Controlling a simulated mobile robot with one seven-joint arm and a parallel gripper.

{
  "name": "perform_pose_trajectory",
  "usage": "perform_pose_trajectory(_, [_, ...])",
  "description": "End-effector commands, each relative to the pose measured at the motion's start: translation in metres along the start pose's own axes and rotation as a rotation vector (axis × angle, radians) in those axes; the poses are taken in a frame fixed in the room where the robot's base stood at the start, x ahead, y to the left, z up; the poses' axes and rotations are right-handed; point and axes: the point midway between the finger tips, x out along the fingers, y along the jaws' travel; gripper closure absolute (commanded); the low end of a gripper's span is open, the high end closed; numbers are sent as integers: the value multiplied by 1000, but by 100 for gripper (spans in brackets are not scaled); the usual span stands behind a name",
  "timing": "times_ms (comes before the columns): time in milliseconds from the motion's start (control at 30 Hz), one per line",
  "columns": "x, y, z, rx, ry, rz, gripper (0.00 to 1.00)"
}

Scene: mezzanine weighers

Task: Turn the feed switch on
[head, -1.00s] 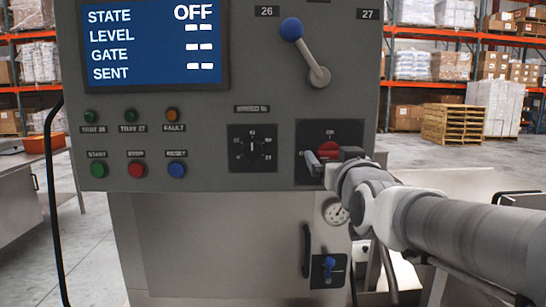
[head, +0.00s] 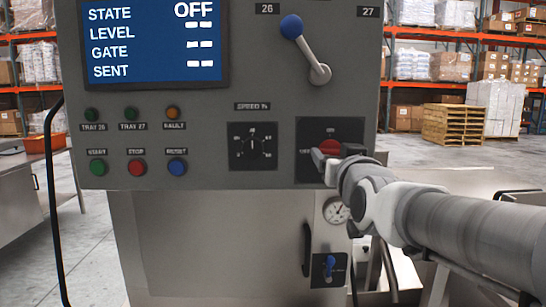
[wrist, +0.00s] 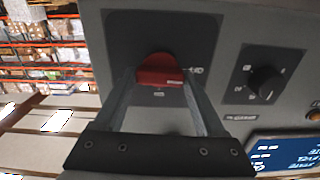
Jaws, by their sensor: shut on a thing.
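The feed switch is a red rotary knob (head: 330,147) on a black plate (head: 360,130) at the lower right of the grey control panel. In the wrist view the red knob (wrist: 160,72) sits between my two finger tips. My gripper (head: 330,154) is at the panel and shut on the knob. The fingers hide part of the knob and its plate labels in the head view. The display (head: 152,42) reads STATE OFF, with dashes for level, gate and sent.
A black speed dial (head: 253,145) is just left of the switch plate. Push buttons (head: 137,168) and lamps are further left. A blue-knobbed lever (head: 305,50) stands above. A gauge (head: 336,211) and small blue valve (head: 329,263) are below.

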Motion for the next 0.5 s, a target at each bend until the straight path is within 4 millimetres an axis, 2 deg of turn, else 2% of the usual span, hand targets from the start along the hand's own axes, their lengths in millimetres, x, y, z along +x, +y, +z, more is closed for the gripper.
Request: perform_pose_trajectory(500, [0,1,5,410,1,-1,83])
